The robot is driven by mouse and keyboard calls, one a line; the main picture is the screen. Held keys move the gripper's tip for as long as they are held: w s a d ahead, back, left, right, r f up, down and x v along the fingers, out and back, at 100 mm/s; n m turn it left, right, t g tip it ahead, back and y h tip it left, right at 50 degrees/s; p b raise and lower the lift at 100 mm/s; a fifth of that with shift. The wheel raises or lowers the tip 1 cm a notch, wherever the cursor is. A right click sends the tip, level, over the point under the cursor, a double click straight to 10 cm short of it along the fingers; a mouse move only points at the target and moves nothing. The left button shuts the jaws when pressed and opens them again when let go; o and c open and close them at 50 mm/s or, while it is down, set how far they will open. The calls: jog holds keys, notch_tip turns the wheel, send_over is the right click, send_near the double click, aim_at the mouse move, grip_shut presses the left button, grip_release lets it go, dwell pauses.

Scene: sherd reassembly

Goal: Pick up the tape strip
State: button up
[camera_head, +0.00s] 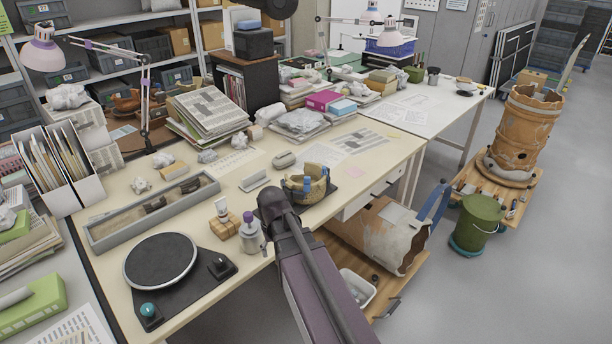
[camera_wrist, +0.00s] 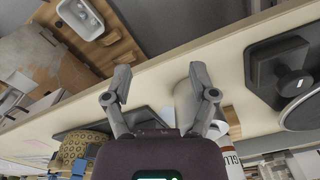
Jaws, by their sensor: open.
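Small blue pieces (camera_head: 306,184) that look like tape stand on the rim of a tan, broken-edged bowl (camera_head: 291,187) on the workbench in the head view. I cannot tell whether one of them is the tape strip. A brown, dotted rounded form, probably the bowl (camera_wrist: 82,150), shows at lower left in the wrist view. My gripper (camera_wrist: 160,82) is open, with nothing seen between its fingertips, above the bench's front edge. In the head view my arm hides its fingers and part of the bench beside the bowl.
A pale grey bottle (camera_head: 251,236) stands by a tan block (camera_head: 225,227), left of my arm. A black turntable (camera_head: 161,261) and a long grey tray (camera_head: 150,213) lie farther left. A low cart with a large broken vessel (camera_head: 392,236) stands below the bench.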

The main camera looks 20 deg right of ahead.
jog(key=w+d+r+m+p, duration=0.2)
jog(key=w+d+r+p, duration=0.9)
jog(key=w+r+p, duration=0.15)
notch_tip(320, 180, up, 7)
jog(key=m+p, duration=0.2)
jog(key=p, duration=0.4)
send_over(308, 177)
jog(key=shift+s+d+r, duration=0.1)
jog(key=shift+s+d, duration=0.2)
jog(key=shift+s, duration=0.1)
jog(key=f+b, duration=0.8)
jog(key=b, duration=0.1)
jog(key=shift+w+a+f, duration=0.1)
jog(key=shift+a+f, duration=0.1)
jog(key=shift+f, duration=0.15)
jog(key=shift+w+a+f+b, duration=0.15)
jog(key=shift+f+b, duration=1.1)
jog(key=shift+f, duration=0.05)
jog(key=shift+w+a+f+b, duration=0.15)
jog(key=shift+f+b, duration=1.1)
jog(key=shift+d, duration=0.1)
